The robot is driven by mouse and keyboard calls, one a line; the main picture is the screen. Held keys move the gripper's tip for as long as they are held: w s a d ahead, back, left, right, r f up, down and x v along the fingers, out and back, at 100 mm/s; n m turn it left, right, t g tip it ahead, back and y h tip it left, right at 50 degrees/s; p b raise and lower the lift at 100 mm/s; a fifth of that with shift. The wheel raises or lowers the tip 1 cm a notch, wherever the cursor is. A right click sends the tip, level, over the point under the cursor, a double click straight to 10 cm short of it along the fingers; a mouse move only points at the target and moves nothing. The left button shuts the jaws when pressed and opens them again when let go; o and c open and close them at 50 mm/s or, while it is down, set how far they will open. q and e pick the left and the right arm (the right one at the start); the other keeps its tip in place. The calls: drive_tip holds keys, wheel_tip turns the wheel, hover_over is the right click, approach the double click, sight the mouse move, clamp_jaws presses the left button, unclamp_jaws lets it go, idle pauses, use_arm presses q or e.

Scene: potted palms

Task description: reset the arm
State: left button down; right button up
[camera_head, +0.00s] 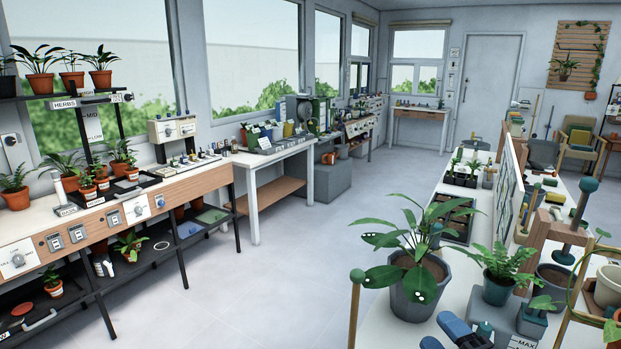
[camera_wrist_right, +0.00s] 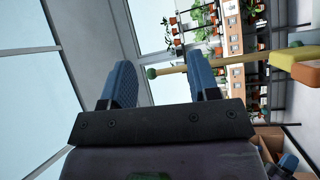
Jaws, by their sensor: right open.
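My right gripper (camera_head: 448,335) shows at the bottom of the head view, with its blue fingers beside the large grey pot. In the right wrist view, my right gripper (camera_wrist_right: 163,82) has its two blue fingers wide apart with nothing held between them. My left gripper does not show in the head view. A large leafy plant in a grey pot (camera_head: 411,300) stands just left of and behind the right fingers.
The white table (camera_head: 375,325) on the right is crowded with a fern pot (camera_head: 497,290), a wooden press (camera_head: 540,240) and trays. A wooden post (camera_head: 355,305) rises at its left edge. A plant bench (camera_head: 110,205) lines the left wall. Open floor (camera_head: 270,280) lies between.

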drive_tip(key=s+d+f+m+g+h, duration=0.6)
drive_tip(key=s+d+f+m+h, duration=0.35)
drive_tip(key=m, duration=0.55)
drive_tip(key=s+a+f+m+g, duration=0.1)
drive_tip(key=s+f+m+g, duration=0.15)
drive_tip(key=s, duration=0.35)
drive_tip(key=s+a+f+m+g+y, duration=0.1)
drive_tip(key=s+f+g, duration=0.25)
drive_tip(key=s, duration=0.25)
drive_tip(key=s+a+f+m+g, duration=0.1)
drive_tip(key=s+f+g, duration=0.15)
drive_tip(key=s, duration=0.35)
drive_tip(key=w+f+t, duration=0.7)
drive_tip(key=w+f, duration=0.1)
drive_tip(key=f, duration=0.1)
drive_tip(key=shift+w+a+f+y, duration=0.15)
drive_tip(key=shift+f+y, duration=0.1)
drive_tip(key=shift+y, duration=0.2)
